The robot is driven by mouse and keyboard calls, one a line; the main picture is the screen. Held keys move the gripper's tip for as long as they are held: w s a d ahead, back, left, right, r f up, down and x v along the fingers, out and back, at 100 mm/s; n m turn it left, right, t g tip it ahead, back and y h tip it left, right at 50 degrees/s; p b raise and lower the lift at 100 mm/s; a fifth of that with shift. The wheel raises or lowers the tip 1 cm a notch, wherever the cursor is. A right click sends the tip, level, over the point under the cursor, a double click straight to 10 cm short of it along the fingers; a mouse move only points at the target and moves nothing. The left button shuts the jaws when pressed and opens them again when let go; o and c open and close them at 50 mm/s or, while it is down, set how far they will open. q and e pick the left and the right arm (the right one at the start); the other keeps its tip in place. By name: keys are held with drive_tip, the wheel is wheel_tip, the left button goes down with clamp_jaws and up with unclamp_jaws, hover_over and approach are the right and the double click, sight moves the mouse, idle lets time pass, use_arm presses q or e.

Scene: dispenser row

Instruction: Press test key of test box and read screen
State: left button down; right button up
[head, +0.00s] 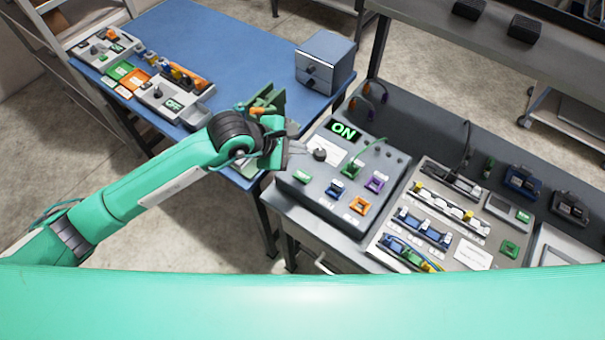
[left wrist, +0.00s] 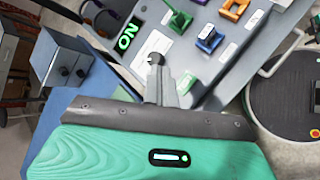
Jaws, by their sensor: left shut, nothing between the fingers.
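A grey box (head: 310,190) with several coloured sockets stands on the dark bench. Its black screen (head: 344,130) reads "ON" in green; the screen also shows in the left wrist view (left wrist: 126,38). A round black knob (head: 320,155) sits on its top beside a white label. My left gripper (head: 303,149) is shut and empty, its fingertips close to the knob. In the left wrist view the fingers (left wrist: 158,84) point at the knob (left wrist: 155,59); I cannot tell whether they touch it. My right gripper is out of view.
A green plug with a cable (head: 350,171) stands in the box. A grey panel (head: 412,182) with connectors lies to its right. A blue table (head: 220,50) at the back left holds a drawer unit (head: 325,62) and a device whose screen (head: 174,104) reads "OFF".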

sight(298, 177)
use_arm(q)
drive_tip(key=shift+f, duration=0.15)
wheel_tip(298, 177, down, 8)
drive_tip(key=b, duration=0.3)
drive_tip(key=shift+b, duration=0.4)
drive_tip(key=shift+f+b, duration=0.3)
drive_tip(key=shift+b, duration=0.1)
idle(0.5)
idle(1.0)
drive_tip(key=shift+f+b, duration=0.35)
drive_tip(key=shift+b, duration=0.3)
